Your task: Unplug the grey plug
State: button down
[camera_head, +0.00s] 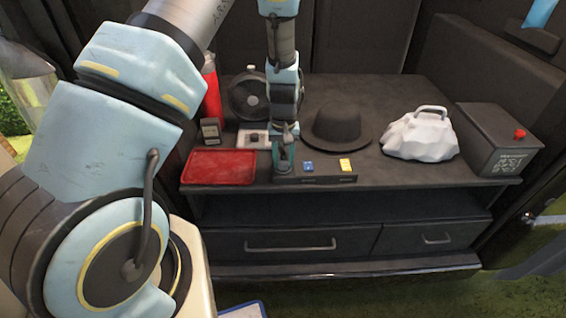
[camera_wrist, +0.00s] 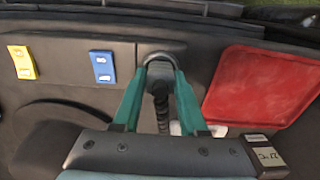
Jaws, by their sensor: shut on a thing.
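A dark power strip (camera_head: 330,180) lies along the front edge of the desk, with a blue piece (camera_head: 308,166) and a yellow piece (camera_head: 346,165) on it. The strip also shows in the wrist view (camera_wrist: 65,60). My gripper (camera_head: 284,166) points down at the strip's left end. In the wrist view, my gripper's teal fingers (camera_wrist: 161,78) close around the grey plug (camera_wrist: 162,58), whose dark ribbed cord (camera_wrist: 161,100) runs between them. The plug is at the strip; I cannot tell how deep it sits. In the head view the fingers hide it.
A red tray (camera_head: 220,167) lies just left of my gripper. A black hat (camera_head: 337,125), a white bag (camera_head: 421,136) and a dark box (camera_head: 498,140) stand to the right. A fan (camera_head: 246,96) and a red cylinder (camera_head: 211,90) stand behind.

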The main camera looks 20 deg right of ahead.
aim_at(283, 155)
jog(key=shift+r+p, duration=1.95)
jog(key=shift+r, duration=0.9)
